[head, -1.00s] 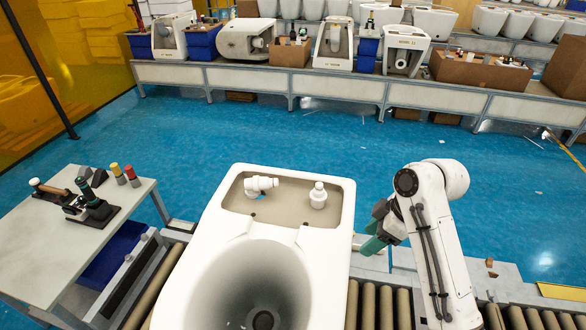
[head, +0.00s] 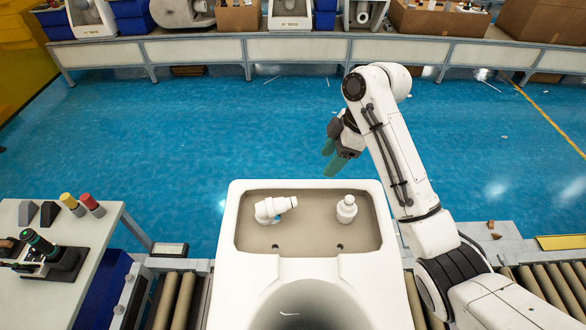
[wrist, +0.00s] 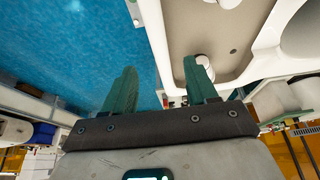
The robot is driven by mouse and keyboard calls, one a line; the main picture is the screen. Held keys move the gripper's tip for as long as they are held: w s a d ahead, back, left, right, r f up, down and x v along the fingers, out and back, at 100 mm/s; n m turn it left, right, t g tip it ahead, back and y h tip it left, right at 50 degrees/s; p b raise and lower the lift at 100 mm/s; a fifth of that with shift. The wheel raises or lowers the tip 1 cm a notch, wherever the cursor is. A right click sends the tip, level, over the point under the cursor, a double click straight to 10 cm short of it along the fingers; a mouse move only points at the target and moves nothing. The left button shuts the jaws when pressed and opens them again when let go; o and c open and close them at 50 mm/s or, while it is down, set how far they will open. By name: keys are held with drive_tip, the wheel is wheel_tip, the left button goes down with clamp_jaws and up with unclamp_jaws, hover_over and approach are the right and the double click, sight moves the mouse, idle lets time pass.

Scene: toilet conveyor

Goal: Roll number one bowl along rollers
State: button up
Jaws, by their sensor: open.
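The white toilet bowl (head: 365,289) sits on the roller conveyor (head: 176,297), its open bowl toward me and its tank recess at the far side. The recess holds a white elbow fitting (head: 274,208) and a white valve (head: 346,209). My gripper (head: 335,160) is open and empty, with green fingers, beyond the far rim and to the right of its middle. In the wrist view the fingers (wrist: 163,85) appear on either side of the rim (wrist: 155,38); I cannot tell whether they are around it or above it. No number shows on the bowl.
A grey side table (head: 75,240) with tools and red and yellow-capped pieces stands at the left. Bare rollers (head: 560,296) run to the right. Blue floor (head: 200,140) lies open up to a long bench (head: 290,48) with toilets and boxes.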

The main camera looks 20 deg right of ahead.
sight(311, 182)
drive_tip(key=shift+w+a+f, duration=0.15)
drive_tip(key=shift+f, duration=0.15)
drive_tip(key=p+x, duration=0.1)
drive_tip(key=x, duration=0.9)
drive_tip(key=shift+a, duration=0.1)
drive_tip(key=shift+c, duration=0.2)
clamp_jaws()
